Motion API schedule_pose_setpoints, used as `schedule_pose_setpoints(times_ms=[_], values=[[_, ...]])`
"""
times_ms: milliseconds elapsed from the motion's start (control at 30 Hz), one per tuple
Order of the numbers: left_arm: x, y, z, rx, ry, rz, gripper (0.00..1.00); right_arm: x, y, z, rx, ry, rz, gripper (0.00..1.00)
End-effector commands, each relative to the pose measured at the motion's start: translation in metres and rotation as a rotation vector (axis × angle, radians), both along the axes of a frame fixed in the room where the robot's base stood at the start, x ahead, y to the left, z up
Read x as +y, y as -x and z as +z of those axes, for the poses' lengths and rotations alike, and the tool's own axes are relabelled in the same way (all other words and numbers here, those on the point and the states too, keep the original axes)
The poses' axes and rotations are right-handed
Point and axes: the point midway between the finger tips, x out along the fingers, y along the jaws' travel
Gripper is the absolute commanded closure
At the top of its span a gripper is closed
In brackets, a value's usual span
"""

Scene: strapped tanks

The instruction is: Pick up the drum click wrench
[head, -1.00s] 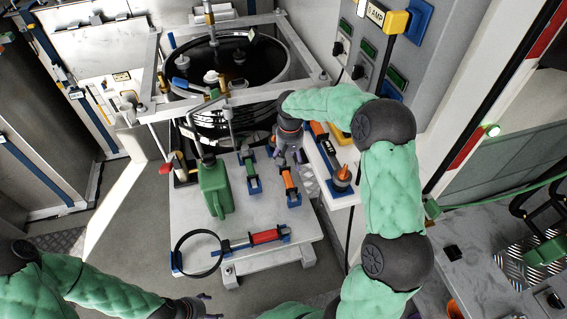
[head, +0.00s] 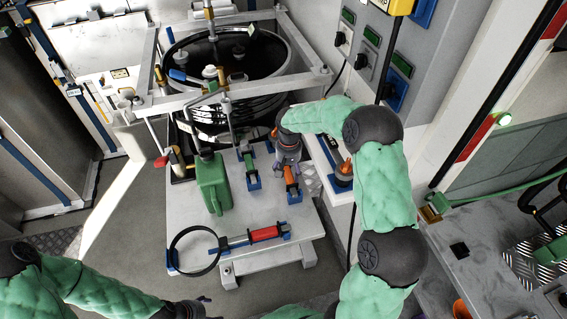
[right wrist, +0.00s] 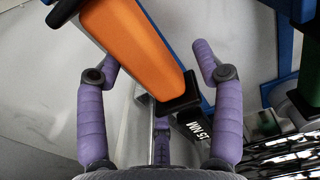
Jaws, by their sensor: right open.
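An orange-handled wrench (head: 291,176) lies in blue holders on the white platform; I take it for the click wrench. In the right wrist view its orange handle (right wrist: 128,45) has a black end, and "15 NM" lettering shows beside it. My right gripper (head: 289,172) is over this wrench, covering its far part. In the right wrist view my right gripper (right wrist: 157,62) is open, its purple fingers on either side of the handle, not closed on it. My left gripper (head: 205,303) is low at the bottom edge, away from the wrench; its fingers are too small to judge.
A green-handled tool (head: 250,167) in blue holders and a green can (head: 213,185) stand left of the wrench. A red-handled strap tool (head: 264,234) lies in front. A framed black tank (head: 190,90) is behind; a white side shelf (head: 328,172) is on the right.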

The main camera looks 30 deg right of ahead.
Motion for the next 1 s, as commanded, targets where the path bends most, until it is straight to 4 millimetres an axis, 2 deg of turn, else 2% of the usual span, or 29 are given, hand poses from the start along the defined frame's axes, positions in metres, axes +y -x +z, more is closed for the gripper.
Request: schedule_pose_setpoints(times_ms=[33, 267, 567, 667, 1000], values=[[0.0, 0.0, 0.0, 0.0, 0.0, 0.0, 0.33, 0.0, 0.0, 0.001, 0.0, 0.0, 0.0, 0.35], [0.0, 0.0, 0.0, 0.0, 0.0, 0.0, 0.33, 0.0, 0.0, 0.0, 0.001, 0.0, 0.0, 1.0], [0.0, 0.0, 0.001, 0.0, 0.0, 0.0, 0.33, 0.0, 0.0, 0.002, -0.001, 0.0, -0.002, 1.0], [0.0, 0.0, 0.004, 0.0, 0.0, 0.0, 0.33, 0.0, 0.0, 0.008, -0.001, 0.0, -0.002, 1.0], [0.0, 0.0, 0.028, 0.0, 0.0, 0.0, 0.33, 0.0, -0.001, 0.069, -0.005, 0.0, -0.002, 1.0]])
